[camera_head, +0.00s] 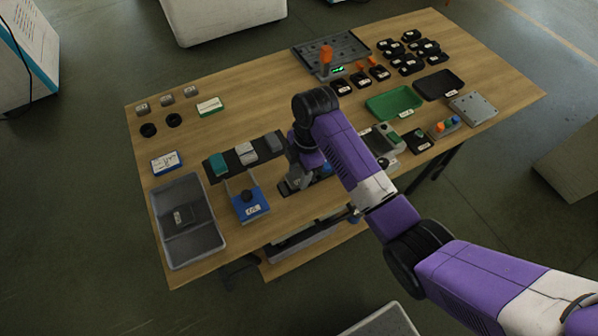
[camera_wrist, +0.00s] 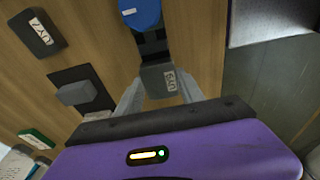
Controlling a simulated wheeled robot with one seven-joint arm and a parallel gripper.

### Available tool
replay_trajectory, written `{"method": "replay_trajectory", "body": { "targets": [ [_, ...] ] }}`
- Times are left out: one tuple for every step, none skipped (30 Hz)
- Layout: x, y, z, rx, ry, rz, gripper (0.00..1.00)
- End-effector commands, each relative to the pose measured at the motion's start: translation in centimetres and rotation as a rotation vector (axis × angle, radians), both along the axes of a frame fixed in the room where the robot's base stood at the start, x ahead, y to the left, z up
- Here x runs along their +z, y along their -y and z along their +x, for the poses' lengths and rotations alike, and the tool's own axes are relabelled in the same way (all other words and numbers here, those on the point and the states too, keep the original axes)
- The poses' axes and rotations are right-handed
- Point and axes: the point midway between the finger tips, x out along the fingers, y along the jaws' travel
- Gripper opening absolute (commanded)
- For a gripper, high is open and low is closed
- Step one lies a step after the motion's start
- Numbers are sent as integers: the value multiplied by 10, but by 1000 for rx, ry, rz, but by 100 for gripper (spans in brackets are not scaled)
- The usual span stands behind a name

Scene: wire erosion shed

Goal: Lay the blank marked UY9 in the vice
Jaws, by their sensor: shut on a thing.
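My gripper (camera_wrist: 158,92) is shut on a small grey blank (camera_wrist: 158,77) in the wrist view. Its white label looks upside down and seems to read UY9. Just beyond the blank is a dark vice (camera_wrist: 152,45) with a round blue knob (camera_wrist: 140,12). I cannot tell whether the blank touches the vice or is held above it. In the head view my gripper (camera_head: 300,178) is low over the table's front middle, at the dark vice (camera_head: 286,187). My arm hides most of the vice and the blank there.
In the wrist view a black labelled block (camera_wrist: 38,36) and a dark plate with a grey block (camera_wrist: 75,93) lie left.

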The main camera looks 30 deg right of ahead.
Motion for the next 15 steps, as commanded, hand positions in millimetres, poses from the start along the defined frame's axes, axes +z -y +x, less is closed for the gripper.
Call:
{"method": "replay_trajectory", "body": {
  "targets": [
    [1,0,1,0,2,0,0],
    [1,0,1,0,2,0,0],
    [1,0,1,0,2,0,0],
    [1,0,1,0,2,0,0],
    [1,0,1,0,2,0,0],
    [0,0,1,0,2,0,0],
    [0,0,1,0,2,0,0],
    [0,0,1,0,2,0,0],
    [0,0,1,0,2,0,0],
    [-1,0,1,0,2,0,0],
    [-1,0,1,0,1,0,0],
    [-1,0,0,0,1,0,0],
    [-2,0,1,0,1,0,0],
    [-2,0,0,0,1,0,0],
    [-2,0,1,0,2,0,0]
  ]
}}
